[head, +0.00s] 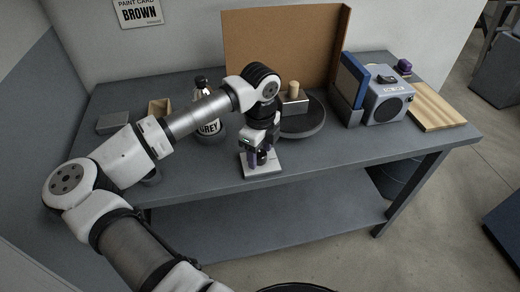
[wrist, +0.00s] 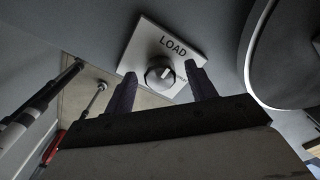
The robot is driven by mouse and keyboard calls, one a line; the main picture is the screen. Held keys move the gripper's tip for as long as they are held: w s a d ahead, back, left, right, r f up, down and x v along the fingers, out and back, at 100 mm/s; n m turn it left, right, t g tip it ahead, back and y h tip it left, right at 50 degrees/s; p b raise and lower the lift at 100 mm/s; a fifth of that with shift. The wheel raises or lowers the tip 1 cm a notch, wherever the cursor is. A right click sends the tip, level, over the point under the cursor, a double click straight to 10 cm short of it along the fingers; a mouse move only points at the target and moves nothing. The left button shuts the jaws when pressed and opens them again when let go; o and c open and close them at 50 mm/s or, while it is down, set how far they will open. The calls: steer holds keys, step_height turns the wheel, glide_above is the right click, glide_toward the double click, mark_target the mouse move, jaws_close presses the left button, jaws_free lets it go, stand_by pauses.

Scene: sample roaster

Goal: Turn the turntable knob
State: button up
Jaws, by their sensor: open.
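The knob (wrist: 158,74) is a dark round knob with a pale pointer mark, on a white plate (wrist: 143,40) lettered LOAD. The plate also shows in the head view (head: 263,172) near the table's front edge. My gripper (wrist: 162,69) is open, with one dark finger on each side of the knob in the wrist view. In the head view my gripper (head: 263,153) is over the plate and partly hides the knob. Whether the fingers touch the knob cannot be told. The round grey turntable (head: 306,128) is behind the plate, with a metal block and wooden peg on it.
A bottle lettered GREY (head: 209,128) stands left of my gripper, partly behind my arm. A small open wooden box (head: 159,107) is farther left. A brown board (head: 285,45) stands behind the turntable. A blue-grey box (head: 389,103) and a wooden board (head: 436,108) are right.

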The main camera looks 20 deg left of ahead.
steer(key=c, duration=1)
steer(key=shift+f+b, duration=0.1)
steer(key=shift+b, duration=0.3)
steer(key=m+b, duration=0.2)
steer(key=b, duration=0.1)
steer(key=shift+f+m+b, duration=0.2)
steer(key=shift+m+b, duration=0.2)
steer(key=m+b, duration=0.5)
steer(key=shift+r, duration=0.1)
steer(key=m+b, duration=0.3)
steer(key=m, duration=0.1)
steer(key=shift+r+m, duration=0.1)
steer(key=shift+m, duration=0.3)
steer(key=m+b, duration=0.1)
steer(key=m, duration=0.4)
steer(key=shift+r+b, duration=0.1)
steer(key=shift+b, duration=0.25)
steer(key=shift+m, duration=0.3)
